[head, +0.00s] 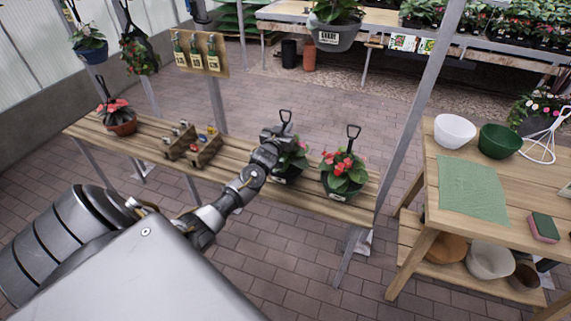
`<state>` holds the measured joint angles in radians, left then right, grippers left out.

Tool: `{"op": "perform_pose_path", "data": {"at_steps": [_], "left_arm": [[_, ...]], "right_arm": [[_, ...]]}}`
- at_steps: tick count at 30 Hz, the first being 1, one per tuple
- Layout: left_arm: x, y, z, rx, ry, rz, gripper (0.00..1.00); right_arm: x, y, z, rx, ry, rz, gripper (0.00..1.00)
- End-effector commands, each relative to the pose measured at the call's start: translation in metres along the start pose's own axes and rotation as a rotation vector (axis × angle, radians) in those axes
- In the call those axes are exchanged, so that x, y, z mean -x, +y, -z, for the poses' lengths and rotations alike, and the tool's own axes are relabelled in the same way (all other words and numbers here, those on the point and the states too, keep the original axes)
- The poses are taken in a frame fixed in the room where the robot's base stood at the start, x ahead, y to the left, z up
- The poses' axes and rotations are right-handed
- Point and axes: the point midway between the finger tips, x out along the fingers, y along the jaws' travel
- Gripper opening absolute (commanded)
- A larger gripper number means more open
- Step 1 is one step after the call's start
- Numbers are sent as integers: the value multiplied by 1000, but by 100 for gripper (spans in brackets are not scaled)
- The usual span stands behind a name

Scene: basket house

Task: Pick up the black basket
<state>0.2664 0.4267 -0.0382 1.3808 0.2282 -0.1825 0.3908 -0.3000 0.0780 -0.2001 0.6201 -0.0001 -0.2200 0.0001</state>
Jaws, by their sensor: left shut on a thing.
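A black basket (284,179) with a leafy plant and a dark hook-topped hanger stands at the right part of the slatted wooden bench. My left gripper (277,132) is over this basket, shut on its hanger just below the hook; the gripper and wrist hide part of the plant. A second dark basket (341,193) with red flowers and a similar hook handle stands to its right, apart from my gripper. My right gripper is not in view.
A grey post (425,90) rises right of the bench. A table (440,165) with bowls stands at right. Brick floor is clear between.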

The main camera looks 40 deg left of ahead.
Motion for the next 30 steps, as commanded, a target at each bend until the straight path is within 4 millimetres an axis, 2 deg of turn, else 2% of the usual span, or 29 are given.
{"op": "perform_pose_path", "data": {"at_steps": [11, 20, 26, 30], "left_arm": [[-1, -1, 8, 1, 8, 1, 0], [-1, -1, 34, 1, 12, 1, 0], [15, 4, 53, 1, 11, 0, 0], [33, 10, 75, 2, 13, -2, 0]], "right_arm": [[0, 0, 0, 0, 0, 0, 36], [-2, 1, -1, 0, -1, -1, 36], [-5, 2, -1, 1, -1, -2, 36], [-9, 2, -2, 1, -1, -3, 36]]}}
